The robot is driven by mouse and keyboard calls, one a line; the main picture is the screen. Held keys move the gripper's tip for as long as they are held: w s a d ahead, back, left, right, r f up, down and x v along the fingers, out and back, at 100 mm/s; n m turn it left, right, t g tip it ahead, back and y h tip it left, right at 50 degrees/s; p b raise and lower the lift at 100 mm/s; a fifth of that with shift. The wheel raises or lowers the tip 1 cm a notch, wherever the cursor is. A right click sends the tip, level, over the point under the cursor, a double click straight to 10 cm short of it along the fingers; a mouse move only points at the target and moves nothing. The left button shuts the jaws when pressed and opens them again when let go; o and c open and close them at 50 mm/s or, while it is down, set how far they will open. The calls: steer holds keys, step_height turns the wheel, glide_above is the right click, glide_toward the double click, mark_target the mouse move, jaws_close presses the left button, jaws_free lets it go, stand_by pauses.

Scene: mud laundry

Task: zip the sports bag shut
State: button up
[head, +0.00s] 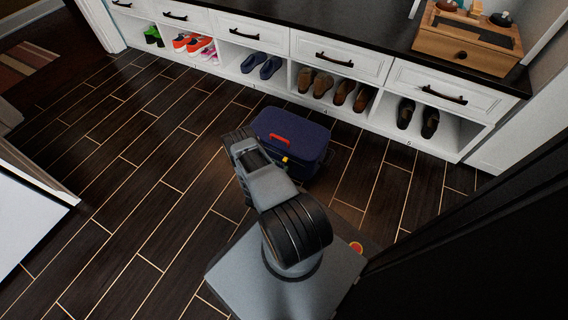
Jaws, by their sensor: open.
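The dark blue sports bag (305,132) stands on the floor in front of the shoe bench. A red strip (278,139) lies on its top, and a small yellow tab (285,159) shows near its front edge, close to my arm. My gripper (237,137) is at the left side of the bag, open and seen from above and behind. Its fingertips are small and dark here, and I cannot tell whether they touch the bag. My arm covers part of the bag's near left side. The state of the zip is too small to make out.
A white bench (345,62) with drawers and shoe cubbies runs along the back, close behind the bag. A wooden box (465,48) sits on its dark top. A dark panel (500,225) stands at right. The wood floor at left is clear.

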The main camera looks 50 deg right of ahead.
mark_target(284, 161)
steer(key=shift+w+d+b, duration=0.2)
steer(key=shift+d+b, duration=0.05)
steer(key=shift+d, duration=0.8)
steer(key=shift+w+d+b, duration=0.2)
steer(key=shift+d+b, duration=0.05)
steer(key=shift+d, duration=0.8)
jaws_close()
